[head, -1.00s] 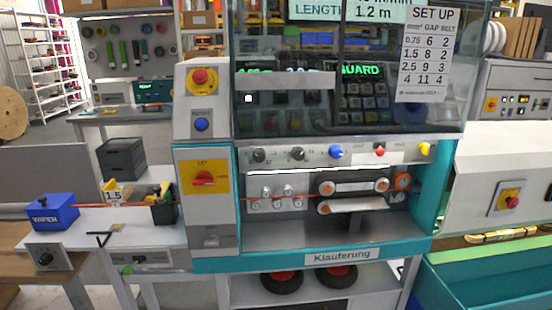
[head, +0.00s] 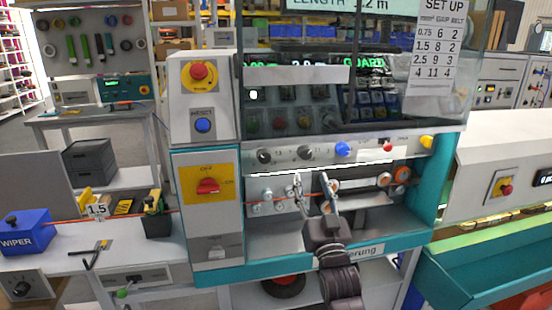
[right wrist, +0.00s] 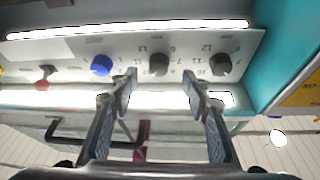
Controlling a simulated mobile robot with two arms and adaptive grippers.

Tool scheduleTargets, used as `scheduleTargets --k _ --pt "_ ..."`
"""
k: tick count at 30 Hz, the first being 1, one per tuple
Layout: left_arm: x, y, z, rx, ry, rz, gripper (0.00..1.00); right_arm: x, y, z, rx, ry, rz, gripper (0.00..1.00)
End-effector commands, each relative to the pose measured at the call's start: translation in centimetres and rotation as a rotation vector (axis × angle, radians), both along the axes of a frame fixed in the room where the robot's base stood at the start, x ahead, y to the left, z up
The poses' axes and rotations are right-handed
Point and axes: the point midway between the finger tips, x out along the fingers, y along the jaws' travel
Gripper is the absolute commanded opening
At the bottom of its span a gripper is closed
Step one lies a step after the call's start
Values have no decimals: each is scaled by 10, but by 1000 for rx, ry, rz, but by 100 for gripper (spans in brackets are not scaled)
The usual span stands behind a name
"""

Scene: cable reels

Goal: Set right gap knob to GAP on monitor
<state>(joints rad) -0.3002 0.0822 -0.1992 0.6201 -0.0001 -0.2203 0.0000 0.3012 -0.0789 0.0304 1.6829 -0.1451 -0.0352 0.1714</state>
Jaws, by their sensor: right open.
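Two dark gap knobs sit on the machine's grey strip in the head view: a left one (head: 263,156) and the right gap knob (head: 305,152), beside a blue knob (head: 343,149). The right wrist view shows the strip upside down, with the right gap knob (right wrist: 159,64) between the blue knob (right wrist: 102,65) and the left gap knob (right wrist: 220,64). My right gripper (head: 312,184) is open below the right gap knob; its fingertips (right wrist: 160,80) lie either side of that knob's line, apart from it. The monitor (head: 320,63) shows green text, partly unreadable. My left gripper is out of view.
A set-up chart (head: 435,45) hangs at the upper right. A red-yellow switch (head: 207,186) is at left.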

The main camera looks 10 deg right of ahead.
Motion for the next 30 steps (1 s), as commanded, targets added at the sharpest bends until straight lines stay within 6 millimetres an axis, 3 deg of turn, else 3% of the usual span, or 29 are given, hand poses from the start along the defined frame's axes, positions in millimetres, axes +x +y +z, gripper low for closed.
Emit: scheduleTargets --k 5,18,30 --pt "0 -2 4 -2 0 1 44 9 -2 16 1 -19 -3 44" --pt "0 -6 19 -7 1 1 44 64 -5 36 1 -16 -2 44" --pt "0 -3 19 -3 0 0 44 71 -5 38 1 -15 -2 44"
